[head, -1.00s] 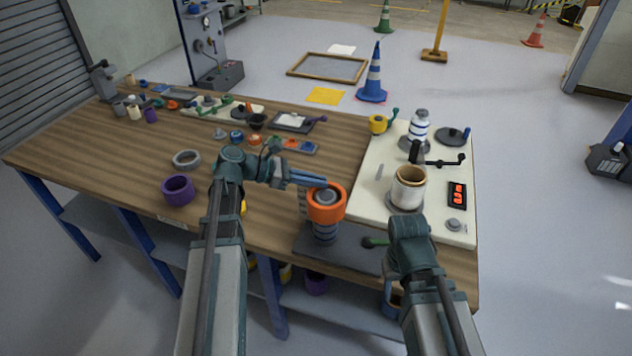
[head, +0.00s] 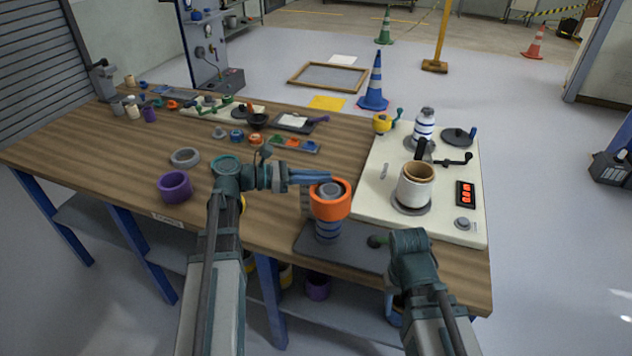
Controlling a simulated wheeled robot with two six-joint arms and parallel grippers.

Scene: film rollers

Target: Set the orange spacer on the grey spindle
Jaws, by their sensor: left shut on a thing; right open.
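The orange spacer (head: 329,208) is a thick ring at the upper part of the grey spindle (head: 331,189), whose grey top shows inside the ring. Blue and grey bands show below the ring, above a dark base plate (head: 312,243). I cannot tell whether the spacer rests on anything beneath it. My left gripper (head: 322,178) reaches in from the left, its fingers shut on the spacer's far left rim. My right gripper (head: 397,250) is low, right of the base plate, and holds nothing that I can see; its fingers are mostly hidden.
A cream panel (head: 370,205) with a white cup-like roller (head: 415,187), a crank and a red display lies to the right. A purple ring (head: 174,188) and a grey ring (head: 185,157) lie at left. Several small parts stand at the back. The wooden bench front is clear at left.

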